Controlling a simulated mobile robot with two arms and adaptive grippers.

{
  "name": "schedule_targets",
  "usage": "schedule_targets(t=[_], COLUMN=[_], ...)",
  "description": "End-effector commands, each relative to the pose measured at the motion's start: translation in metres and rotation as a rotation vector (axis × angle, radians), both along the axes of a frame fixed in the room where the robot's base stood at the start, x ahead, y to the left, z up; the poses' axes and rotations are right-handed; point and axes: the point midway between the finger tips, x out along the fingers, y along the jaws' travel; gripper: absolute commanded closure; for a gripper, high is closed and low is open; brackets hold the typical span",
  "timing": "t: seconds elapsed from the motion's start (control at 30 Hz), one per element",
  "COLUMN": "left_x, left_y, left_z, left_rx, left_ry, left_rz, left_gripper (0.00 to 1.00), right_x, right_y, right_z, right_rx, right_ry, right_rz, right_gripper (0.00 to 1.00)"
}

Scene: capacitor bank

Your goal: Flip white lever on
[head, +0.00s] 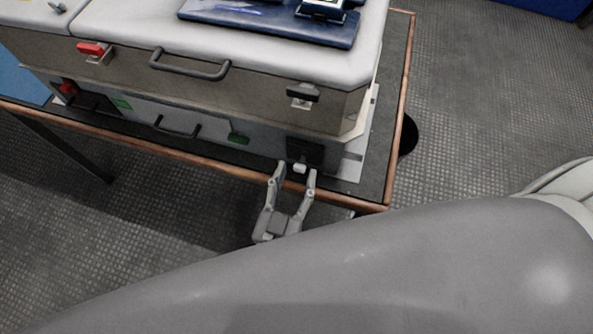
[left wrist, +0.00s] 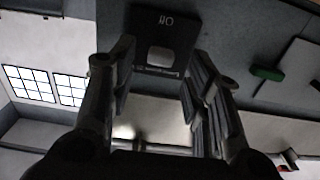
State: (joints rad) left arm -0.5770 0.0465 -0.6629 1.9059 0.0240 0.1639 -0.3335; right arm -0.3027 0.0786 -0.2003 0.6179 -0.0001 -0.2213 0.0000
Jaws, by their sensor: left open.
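The white lever (head: 299,168) is a small white block low on a black switch plate (head: 305,149), at the right end of the case's front. My left gripper (head: 297,172) is open, one finger on each side of the lever. Its two fingers also frame the lever in the left wrist view (left wrist: 161,62). I cannot tell whether either finger touches it. My right gripper is not in view.
The large case (head: 290,118) with a pale lid stands on a wood-edged table (head: 395,135). Its front has a handle (head: 190,68), a black latch (head: 303,94), a red latch (head: 90,49) and a green piece (head: 238,139). A blue flat object (head: 270,22) lies on the lid. Floor is clear at right.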

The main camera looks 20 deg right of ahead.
Motion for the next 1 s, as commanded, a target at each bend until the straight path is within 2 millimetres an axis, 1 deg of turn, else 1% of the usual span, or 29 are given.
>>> schedule_targets(t=[0.03, 0.13, 0.43, 0.47, 0.7, 0.8, 0.9, 1.0], left_x=[0.005, 0.009, 0.011, 0.011, 0.011, 0.011, 0.011, 0.012], left_y=[-0.003, -0.007, -0.008, -0.008, -0.008, -0.008, -0.008, -0.008], left_z=[0.000, 0.000, 0.000, 0.000, 0.000, 0.000, 0.001, 0.005], left_rx=[0.000, 0.000, 0.001, 0.001, 0.001, 0.001, 0.002, 0.011], left_ry=[0.000, 0.000, 0.001, 0.001, 0.001, 0.001, 0.003, 0.016], left_rz=[0.000, -0.001, -0.001, -0.001, -0.001, -0.001, 0.000, 0.000], left_gripper=[0.55, 0.55, 0.55, 0.58, 0.89, 1.00, 1.00, 1.00], right_x=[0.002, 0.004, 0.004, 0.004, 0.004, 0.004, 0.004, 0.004], right_y=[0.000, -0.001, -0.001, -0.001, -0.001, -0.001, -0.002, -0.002], right_z=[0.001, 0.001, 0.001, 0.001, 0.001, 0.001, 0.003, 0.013], right_rx=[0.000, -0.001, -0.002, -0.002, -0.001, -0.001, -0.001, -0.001], right_ry=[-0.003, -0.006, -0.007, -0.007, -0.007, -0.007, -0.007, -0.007], right_rz=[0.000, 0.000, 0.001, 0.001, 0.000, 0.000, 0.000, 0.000], right_gripper=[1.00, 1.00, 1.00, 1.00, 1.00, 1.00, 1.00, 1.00])
